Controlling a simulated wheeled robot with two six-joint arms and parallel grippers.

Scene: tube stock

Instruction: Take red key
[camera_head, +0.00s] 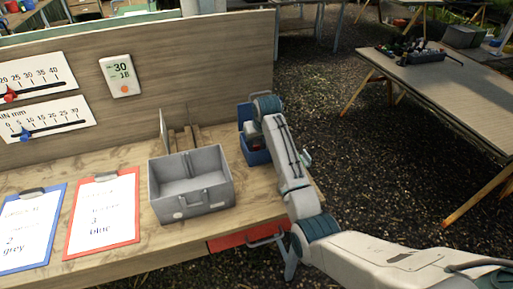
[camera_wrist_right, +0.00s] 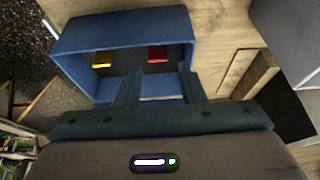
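A red key (camera_wrist_right: 157,54), seen as a small red piece, is inside an open-fronted blue box (camera_wrist_right: 120,28) in the right wrist view. A yellow piece (camera_wrist_right: 102,60) is to its left in the same box. The blue box also shows in the head view (camera_head: 257,157), at the right end of the workbench, partly covered by my right arm. My right gripper (camera_wrist_right: 158,67) points into the box opening with its fingers apart. The red piece appears between the fingertips and beyond them, with nothing visibly gripped. My left gripper is out of view.
A grey open bin (camera_head: 190,205) stands left of the blue box on the workbench (camera_head: 130,172). Two clipboards, blue-edged (camera_head: 28,228) and red-edged (camera_head: 103,212), lie further left. A red drawer front (camera_head: 228,242) is below the bench edge.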

